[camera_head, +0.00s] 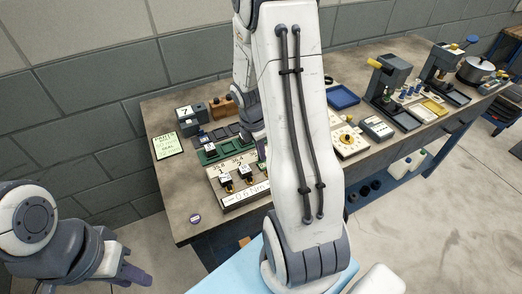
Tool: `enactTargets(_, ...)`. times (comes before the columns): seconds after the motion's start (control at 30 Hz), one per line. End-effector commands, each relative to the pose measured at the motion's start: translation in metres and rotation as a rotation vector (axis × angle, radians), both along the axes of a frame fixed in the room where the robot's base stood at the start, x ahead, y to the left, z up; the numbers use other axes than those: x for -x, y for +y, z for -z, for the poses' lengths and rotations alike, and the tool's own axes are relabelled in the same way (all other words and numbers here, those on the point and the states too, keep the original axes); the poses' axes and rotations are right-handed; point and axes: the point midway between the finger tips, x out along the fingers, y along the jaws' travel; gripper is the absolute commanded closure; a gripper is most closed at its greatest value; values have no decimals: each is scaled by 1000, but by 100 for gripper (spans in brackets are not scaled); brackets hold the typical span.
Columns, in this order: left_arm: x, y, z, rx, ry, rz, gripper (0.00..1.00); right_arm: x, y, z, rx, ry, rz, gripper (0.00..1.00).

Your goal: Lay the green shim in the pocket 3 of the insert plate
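The insert plate (246,197) is a cream board with numbered spots and small black blocks on it, near the bench's front edge. My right arm stands across the middle of the view and hides the plate's right part. I cannot make out pocket 3 or a green shim for sure. A dark green tray (208,157) lies just behind the plate. My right wrist comes down behind the arm near the tray; its fingertips are hidden. My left gripper (132,275) is low at the left, off the bench and away from the plate; its finger gap is unclear.
A box marked 7 (190,116) and a green-edged card (167,145) stand at the bench's left. A blue tray (342,97), a grey press (388,76) and a pot (475,70) are further right. A purple disc (195,218) lies on bare bench top.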

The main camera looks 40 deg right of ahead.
Motion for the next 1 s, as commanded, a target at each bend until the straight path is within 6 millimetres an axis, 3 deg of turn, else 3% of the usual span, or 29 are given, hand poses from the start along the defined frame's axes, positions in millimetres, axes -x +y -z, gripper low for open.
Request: enactTargets(1.0, 0, 0, 3, 0, 0, 0, 69, 0, 0, 10, 0, 1, 1, 100)
